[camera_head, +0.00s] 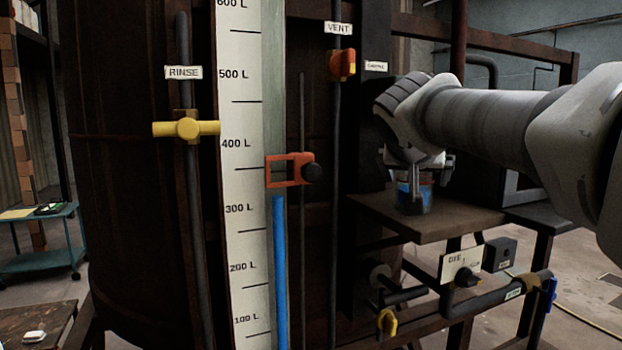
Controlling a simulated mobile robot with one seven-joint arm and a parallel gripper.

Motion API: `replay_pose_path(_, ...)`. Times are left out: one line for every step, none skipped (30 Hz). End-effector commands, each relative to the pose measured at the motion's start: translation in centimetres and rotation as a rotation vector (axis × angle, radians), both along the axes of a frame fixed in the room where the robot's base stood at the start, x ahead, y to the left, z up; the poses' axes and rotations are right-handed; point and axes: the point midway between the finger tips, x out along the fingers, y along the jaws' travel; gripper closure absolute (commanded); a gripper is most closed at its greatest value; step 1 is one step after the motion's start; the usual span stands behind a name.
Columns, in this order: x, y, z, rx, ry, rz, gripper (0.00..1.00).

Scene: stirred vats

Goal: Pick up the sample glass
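The sample glass (428,196) is a small clear glass with blue liquid in it. It stands upright on a brown shelf (440,228) to the right of the level scale. My gripper (412,188) reaches down over it from above, with a finger in front of the glass. The gripper and finger hide much of the glass. Whether the fingers press on the glass or stand apart from it cannot be seen.
A large dark vat (130,180) fills the left and middle, with a litre scale (243,180) and an orange slider (288,171). A yellow rinse handle (187,129) and orange vent valve (342,64) stick out. Pipes and a dye valve (462,278) sit below the shelf.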

Motion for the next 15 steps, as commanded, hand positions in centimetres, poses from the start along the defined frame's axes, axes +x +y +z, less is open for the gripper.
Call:
replay_pose_path(0.24, -0.11, -0.12, 0.000, 0.001, -0.001, 0.00)
replay_pose_path(0.31, -0.14, -0.19, 0.000, 0.001, -0.001, 0.00)
replay_pose_path(0.35, -0.16, -0.23, 0.000, 0.000, 0.000, 0.00)
replay_pose_path(0.35, -0.16, -0.25, 0.000, 0.000, 0.000, 0.00)
replay_pose_path(0.35, -0.16, -0.25, 0.000, 0.000, 0.000, 0.00)
replay_pose_path(0.34, -0.16, -0.25, 0.000, 0.000, 0.000, 0.00)
replay_pose_path(0.33, -0.16, -0.25, 0.000, 0.000, 0.000, 0.00)
replay_pose_path(0.33, -0.16, -0.25, 0.000, 0.000, 0.000, 0.00)
replay_pose_path(0.33, -0.14, -0.24, 0.000, 0.000, 0.000, 0.05)
replay_pose_path(0.33, -0.14, -0.24, 0.000, 0.000, 0.000, 0.11)
replay_pose_path(0.32, -0.14, -0.23, 0.000, 0.000, 0.000, 0.16)
replay_pose_path(0.32, -0.14, -0.23, 0.000, 0.000, 0.000, 0.23)
replay_pose_path(0.32, -0.14, -0.22, 0.000, 0.000, 0.000, 0.29)
replay_pose_path(0.32, -0.14, -0.22, 0.000, 0.000, 0.000, 0.34)
replay_pose_path(0.31, -0.13, -0.22, 0.000, 0.000, 0.000, 0.41)
